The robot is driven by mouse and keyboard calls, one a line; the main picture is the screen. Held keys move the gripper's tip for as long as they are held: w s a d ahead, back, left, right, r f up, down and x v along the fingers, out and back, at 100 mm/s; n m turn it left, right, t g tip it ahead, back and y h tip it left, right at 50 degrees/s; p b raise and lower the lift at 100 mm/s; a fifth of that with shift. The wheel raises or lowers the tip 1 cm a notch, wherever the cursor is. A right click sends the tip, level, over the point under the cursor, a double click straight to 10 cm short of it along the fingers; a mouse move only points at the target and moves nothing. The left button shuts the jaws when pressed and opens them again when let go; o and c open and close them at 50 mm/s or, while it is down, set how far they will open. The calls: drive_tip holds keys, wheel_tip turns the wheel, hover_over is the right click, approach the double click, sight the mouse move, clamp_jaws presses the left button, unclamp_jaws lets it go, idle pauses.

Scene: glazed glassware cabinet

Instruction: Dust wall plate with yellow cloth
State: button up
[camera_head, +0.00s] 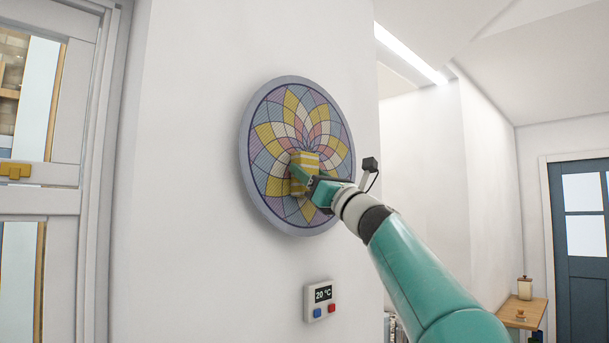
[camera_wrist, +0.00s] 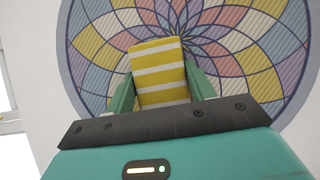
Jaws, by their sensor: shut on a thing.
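The wall plate (camera_head: 268,125) is a round disc with a petal pattern in yellow, blue, pink and white, hung on a white wall; it also fills the back of the wrist view (camera_wrist: 225,63). My gripper (camera_head: 303,178) is in front of the plate's middle. It is shut on the yellow cloth (camera_head: 307,161), a yellow and white striped block. In the wrist view the cloth (camera_wrist: 158,72) sits between the two green fingers and covers part of the plate near its centre. I cannot tell whether the cloth touches the plate.
A thermostat (camera_head: 319,301) reading 20 °C, with a blue and a red button, is on the wall below the plate. A glazed cabinet door (camera_head: 40,202) with a yellow latch (camera_head: 15,171) is at left. A wooden shelf (camera_head: 523,312) and a blue door (camera_head: 576,255) are far right.

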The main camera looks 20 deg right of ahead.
drive_tip(key=shift+w+d+f, duration=0.1)
drive_tip(key=shift+w+d, duration=0.65)
drive_tip(key=shift+d, duration=1.05)
drive_tip(key=shift+w+d+r, duration=0.1)
drive_tip(key=shift+w+d, duration=0.65)
drive_tip(key=shift+d, duration=1.05)
drive_tip(key=shift+w+d+f, duration=0.1)
drive_tip(key=shift+w+d, duration=0.65)
drive_tip(key=shift+d, duration=1.05)
drive_tip(key=shift+s, duration=0.1)
drive_tip(key=shift+s+d, duration=0.35)
drive_tip(key=shift+s, duration=0.15)
drive_tip(key=shift+s+d, duration=0.25)
drive_tip(key=shift+s, duration=0.5)
drive_tip(key=shift+s+d, duration=0.25)
drive_tip(key=shift+s, duration=0.55)
drive_tip(key=shift+s+d, duration=0.25)
drive_tip(key=shift+s, duration=0.5)
